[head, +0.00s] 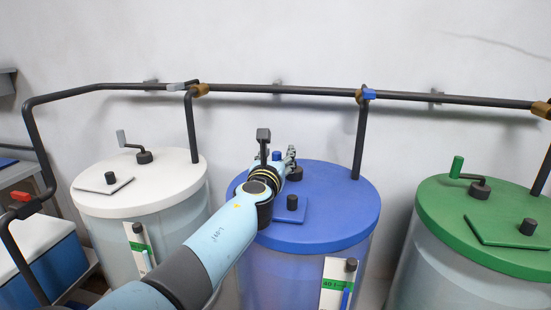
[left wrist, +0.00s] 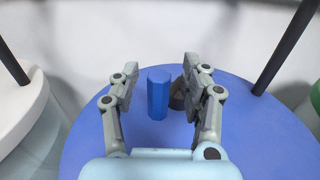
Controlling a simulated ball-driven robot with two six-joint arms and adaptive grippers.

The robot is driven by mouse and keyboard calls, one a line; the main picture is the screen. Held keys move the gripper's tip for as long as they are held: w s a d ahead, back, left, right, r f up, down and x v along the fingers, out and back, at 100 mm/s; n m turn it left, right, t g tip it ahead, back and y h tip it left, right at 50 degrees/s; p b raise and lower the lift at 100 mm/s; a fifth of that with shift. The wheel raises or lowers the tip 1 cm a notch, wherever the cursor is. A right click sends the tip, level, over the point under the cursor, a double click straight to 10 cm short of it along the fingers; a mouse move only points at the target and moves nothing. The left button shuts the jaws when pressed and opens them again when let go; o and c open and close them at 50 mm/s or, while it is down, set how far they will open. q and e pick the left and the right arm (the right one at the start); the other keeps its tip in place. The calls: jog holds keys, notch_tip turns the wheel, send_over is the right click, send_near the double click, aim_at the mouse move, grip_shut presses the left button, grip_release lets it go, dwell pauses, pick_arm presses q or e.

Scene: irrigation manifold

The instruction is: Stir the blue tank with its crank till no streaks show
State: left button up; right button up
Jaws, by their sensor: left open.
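The blue tank stands in the middle of the head view, with a round blue lid (head: 335,225) on a translucent bluish body (head: 285,278). I cannot make out clear streaks in the body. My left gripper (head: 291,158) is over the far part of the lid and hides the crank in the head view. In the left wrist view, the open left gripper (left wrist: 160,85) has its fingers on either side of the crank's upright blue handle (left wrist: 158,95), apart from it. The crank's dark hub (left wrist: 178,94) is partly hidden behind the right finger. My right gripper is not in view.
A white-lidded tank (head: 150,190) stands to the left and a green-lidded tank (head: 450,215) to the right, each with a crank. A dark pipe (head: 290,89) with valves runs along the wall, and its down pipe (head: 360,140) meets the blue lid's back right.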

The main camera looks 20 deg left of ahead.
pick_arm(q)
jog(key=s, duration=0.4)
jog(key=s+d, duration=0.1)
jog(key=s, duration=0.3)
jog(key=s+d, duration=0.1)
jog(key=s, duration=0.3)
jog(key=shift+w, duration=0.1)
